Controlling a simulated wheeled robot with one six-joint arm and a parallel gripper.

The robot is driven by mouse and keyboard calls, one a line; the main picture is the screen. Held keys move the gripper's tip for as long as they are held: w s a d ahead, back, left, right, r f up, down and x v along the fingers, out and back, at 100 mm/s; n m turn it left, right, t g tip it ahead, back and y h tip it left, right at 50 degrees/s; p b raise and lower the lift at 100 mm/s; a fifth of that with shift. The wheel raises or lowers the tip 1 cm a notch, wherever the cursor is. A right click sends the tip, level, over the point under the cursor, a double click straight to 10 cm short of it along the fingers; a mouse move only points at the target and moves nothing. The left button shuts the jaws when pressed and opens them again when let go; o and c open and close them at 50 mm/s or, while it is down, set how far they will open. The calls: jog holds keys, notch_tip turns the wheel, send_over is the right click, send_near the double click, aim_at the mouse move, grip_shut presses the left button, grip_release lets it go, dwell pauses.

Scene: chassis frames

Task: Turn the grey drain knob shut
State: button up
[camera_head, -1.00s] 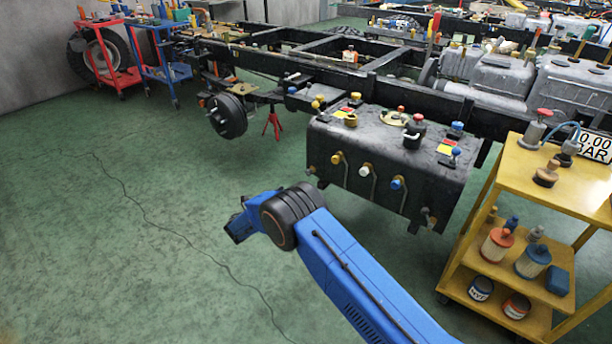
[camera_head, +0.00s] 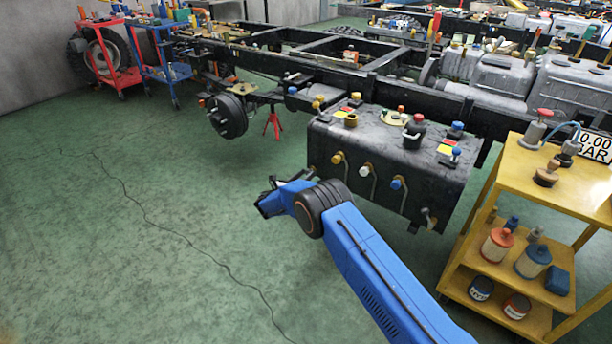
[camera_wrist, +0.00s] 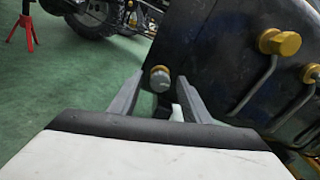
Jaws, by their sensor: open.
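The grey drain knob (camera_wrist: 160,78) shows in the wrist view at the lower left end of the dark tank (camera_wrist: 225,60). My gripper (camera_wrist: 158,84) is open, and the knob appears between its two fingertips in that view. I cannot tell how much distance remains in depth, and no contact shows. In the head view, my gripper (camera_head: 273,184) is left of and below the tank's near left corner, above the green floor. The knob is too small to make out clearly there.
A yellow knob (camera_wrist: 280,42) with a bent pipe sits right of the grey knob; white and blue knobs follow along the tank face. A yellow cart (camera_head: 545,185) stands at the right. A red stand (camera_head: 273,122) is behind. Floor at the left is clear, with a thin cable.

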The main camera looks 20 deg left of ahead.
jog(key=shift+w+d, duration=0.1)
jog(key=shift+w, duration=0.2)
jog(key=c, duration=1)
jog(key=shift+c, duration=0.2)
